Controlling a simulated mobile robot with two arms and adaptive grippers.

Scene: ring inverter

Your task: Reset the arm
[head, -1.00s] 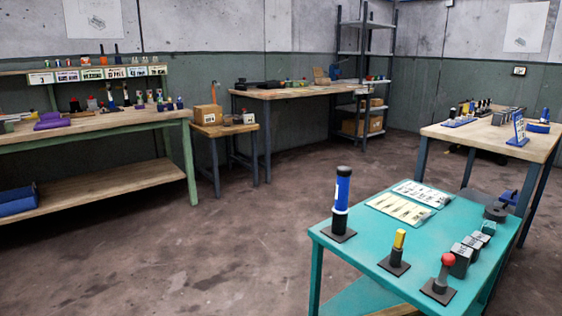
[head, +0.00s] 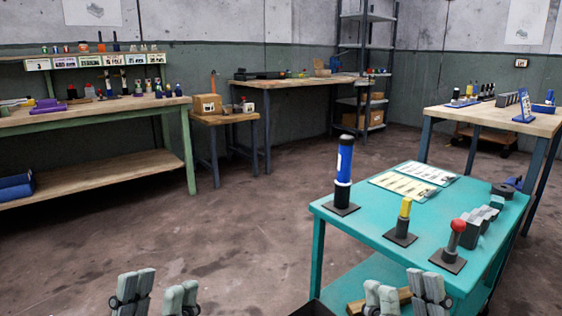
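My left gripper (head: 158,285) shows at the bottom left of the head view. Its grey fingers stand apart with nothing seen between them. My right gripper (head: 402,285) shows at the bottom, right of centre, with its fingers also apart and no object seen between them. It appears in front of the teal table's (head: 380,231) lower part. Both grippers point upward in the picture. The rest of both arms is cut off by the bottom edge.
On the teal table stand a blue cylinder (head: 344,165), a yellow-topped handle (head: 404,212), a red-knobbed lever (head: 457,230), and grey blocks (head: 475,227). Printed sheets (head: 401,185) lie behind. A wooden workbench (head: 95,116) stands left. The floor (head: 250,220) between is clear.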

